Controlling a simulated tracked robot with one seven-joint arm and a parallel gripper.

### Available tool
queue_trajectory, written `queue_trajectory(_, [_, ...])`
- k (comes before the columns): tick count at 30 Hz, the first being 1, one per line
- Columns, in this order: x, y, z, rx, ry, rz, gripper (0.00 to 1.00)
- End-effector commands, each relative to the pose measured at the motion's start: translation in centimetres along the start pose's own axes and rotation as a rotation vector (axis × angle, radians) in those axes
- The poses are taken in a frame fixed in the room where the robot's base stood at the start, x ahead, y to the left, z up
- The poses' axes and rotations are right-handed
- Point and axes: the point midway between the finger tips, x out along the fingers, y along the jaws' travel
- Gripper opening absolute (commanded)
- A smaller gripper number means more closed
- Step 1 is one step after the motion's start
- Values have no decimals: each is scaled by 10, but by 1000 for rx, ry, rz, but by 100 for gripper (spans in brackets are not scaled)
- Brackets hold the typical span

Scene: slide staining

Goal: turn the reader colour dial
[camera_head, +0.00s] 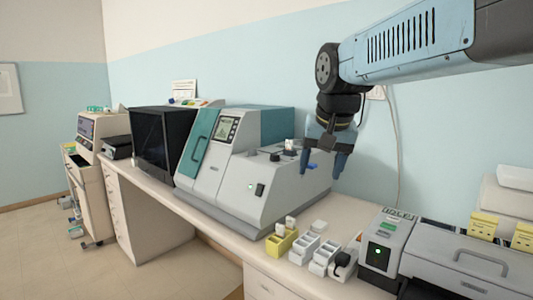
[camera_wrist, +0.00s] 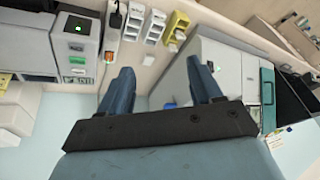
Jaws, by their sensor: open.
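The grey and teal bench machine (camera_head: 250,160) stands in the middle of the counter, with a small screen, a power switch and small dark knobs (camera_head: 275,156) on its sloping top. I cannot tell which knob is the colour dial. My gripper (camera_head: 323,165) points down with its two blue fingers apart and empty. In the head view it appears at the right end of this machine, close to the knobs; contact is not visible. In the wrist view my gripper (camera_wrist: 160,70) is open, with the machine (camera_wrist: 222,55) to its right. The knobs are not clear there.
Yellow (camera_head: 281,241) and white (camera_head: 303,247) slide racks stand on the counter before the machine. A grey device with a green light (camera_head: 378,252) is at the right. A black box-shaped unit (camera_head: 158,140) stands left. A cable hangs down the wall behind my gripper.

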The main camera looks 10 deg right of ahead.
Motion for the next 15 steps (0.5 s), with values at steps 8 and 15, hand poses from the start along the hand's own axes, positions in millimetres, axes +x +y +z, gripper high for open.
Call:
queue_trajectory(8, [-13, -40, -100, 311, -66, 46, 64])
queue_trajectory(15, [-7, -72, -179, 584, -112, 100, 64])
